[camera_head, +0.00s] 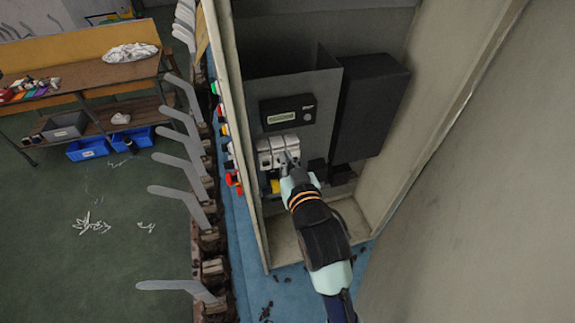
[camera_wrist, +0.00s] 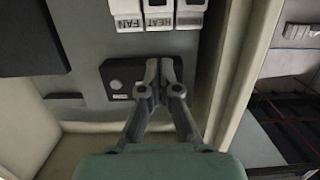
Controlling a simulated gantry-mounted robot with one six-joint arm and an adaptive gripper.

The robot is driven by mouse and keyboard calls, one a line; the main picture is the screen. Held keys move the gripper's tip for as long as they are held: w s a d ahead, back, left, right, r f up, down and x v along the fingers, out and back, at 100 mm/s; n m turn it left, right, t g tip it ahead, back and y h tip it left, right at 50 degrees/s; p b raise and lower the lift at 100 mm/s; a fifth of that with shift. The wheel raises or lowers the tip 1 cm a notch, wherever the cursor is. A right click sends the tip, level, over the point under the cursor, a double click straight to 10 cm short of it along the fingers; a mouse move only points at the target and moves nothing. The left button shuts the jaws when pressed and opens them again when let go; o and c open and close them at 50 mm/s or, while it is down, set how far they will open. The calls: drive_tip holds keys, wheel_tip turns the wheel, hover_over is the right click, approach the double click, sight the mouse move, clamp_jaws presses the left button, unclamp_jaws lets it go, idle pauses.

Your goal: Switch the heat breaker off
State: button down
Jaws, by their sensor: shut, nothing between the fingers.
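A row of white breakers (camera_head: 278,152) sits inside the open cabinet, below a dark display unit. In the wrist view the breaker labelled HEAT (camera_wrist: 158,12) is at the top, between the one labelled FAN (camera_wrist: 127,10) and a third white breaker (camera_wrist: 190,10). Only their label ends show there, so I cannot tell the HEAT switch's position. My gripper (camera_wrist: 158,68) is shut and empty. Its fingertips appear over the dark display unit (camera_wrist: 120,82) in the wrist view, close to HEAT's label end. In the head view my gripper (camera_head: 290,160) overlaps the right breakers. Contact cannot be told.
The cabinet's side wall (camera_head: 232,130) stands close on the left. A black box (camera_head: 368,105) juts out inside the cabinet at the right. Outside are grey sock boards (camera_head: 180,193) in a row, coloured buttons (camera_head: 231,179), and a wooden bench (camera_head: 85,75).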

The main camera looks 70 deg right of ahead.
sight(278, 151)
drive_tip(key=b+x, duration=0.1)
drive_tip(key=x, duration=0.2)
drive_tip(key=b+x, duration=0.1)
drive_tip(key=x, duration=0.2)
drive_tip(key=shift+f+b, duration=0.25)
drive_tip(key=shift+b, duration=0.05)
drive_tip(key=f, duration=0.1)
drive_tip(key=f+b, duration=0.1)
drive_tip(key=a+f+b, duration=0.1)
drive_tip(key=shift+s, duration=0.3)
drive_tip(key=shift+f+b, duration=0.1)
drive_tip(key=shift+b, duration=0.3)
